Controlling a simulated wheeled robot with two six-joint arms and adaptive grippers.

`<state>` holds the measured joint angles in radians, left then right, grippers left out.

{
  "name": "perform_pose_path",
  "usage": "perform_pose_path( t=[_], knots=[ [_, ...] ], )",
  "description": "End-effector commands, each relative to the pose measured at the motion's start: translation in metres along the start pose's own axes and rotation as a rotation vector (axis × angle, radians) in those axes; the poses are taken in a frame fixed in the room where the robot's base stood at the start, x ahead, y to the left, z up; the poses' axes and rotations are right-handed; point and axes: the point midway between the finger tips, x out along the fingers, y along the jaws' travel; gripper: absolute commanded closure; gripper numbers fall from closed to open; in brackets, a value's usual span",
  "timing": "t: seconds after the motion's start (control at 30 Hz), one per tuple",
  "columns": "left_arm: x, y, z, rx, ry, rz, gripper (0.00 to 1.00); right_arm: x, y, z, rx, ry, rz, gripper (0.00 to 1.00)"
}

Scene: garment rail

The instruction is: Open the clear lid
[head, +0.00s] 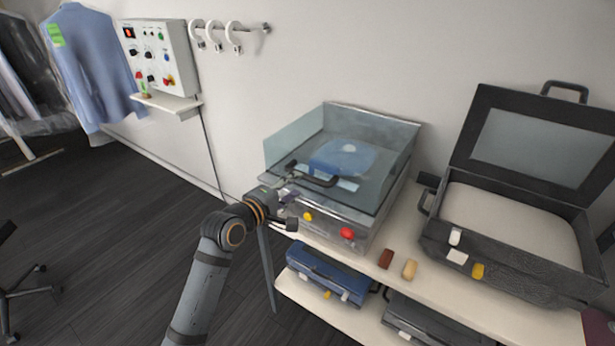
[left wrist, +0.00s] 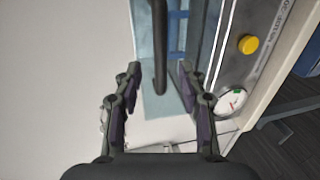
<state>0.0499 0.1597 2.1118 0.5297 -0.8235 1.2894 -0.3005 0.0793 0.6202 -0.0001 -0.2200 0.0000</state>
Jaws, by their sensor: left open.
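The clear lid (head: 292,148) is a see-through, bluish box-shaped cover on a grey machine (head: 330,224) on the table. My left gripper (head: 287,196) is open at the front left of the machine, close to the handle. In the left wrist view, the handle lies between the open fingertips (left wrist: 161,76). I cannot tell whether they touch it. My right gripper is out of view.
Yellow (head: 308,216) and red (head: 347,233) knobs sit on the machine's front. An open black case (head: 455,246) stands to the right. Brown (head: 385,259) and tan (head: 409,269) blocks lie between. A blue case (head: 318,272) is on the shelf below.

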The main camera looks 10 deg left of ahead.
Motion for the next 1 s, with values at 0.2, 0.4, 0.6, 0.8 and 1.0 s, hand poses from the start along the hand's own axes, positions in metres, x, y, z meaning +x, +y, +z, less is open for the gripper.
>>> perform_pose_path(
  t=[0.2,0.4,0.6,0.8,1.0],
  knots=[
    [0.047,0.002,0.0,-0.002,0.0,0.0,0.59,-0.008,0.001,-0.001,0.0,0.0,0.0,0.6],
    [0.07,0.0,-0.001,0.002,0.002,-0.001,0.59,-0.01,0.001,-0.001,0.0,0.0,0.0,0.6],
    [0.074,0.0,-0.001,0.003,0.002,-0.001,0.59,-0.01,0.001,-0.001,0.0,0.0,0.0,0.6],
    [0.074,-0.001,-0.001,0.003,0.002,-0.001,0.72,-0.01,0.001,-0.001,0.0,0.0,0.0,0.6],
    [0.073,-0.001,-0.001,0.003,0.002,-0.001,0.99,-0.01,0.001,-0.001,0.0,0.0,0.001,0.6]
  ],
)
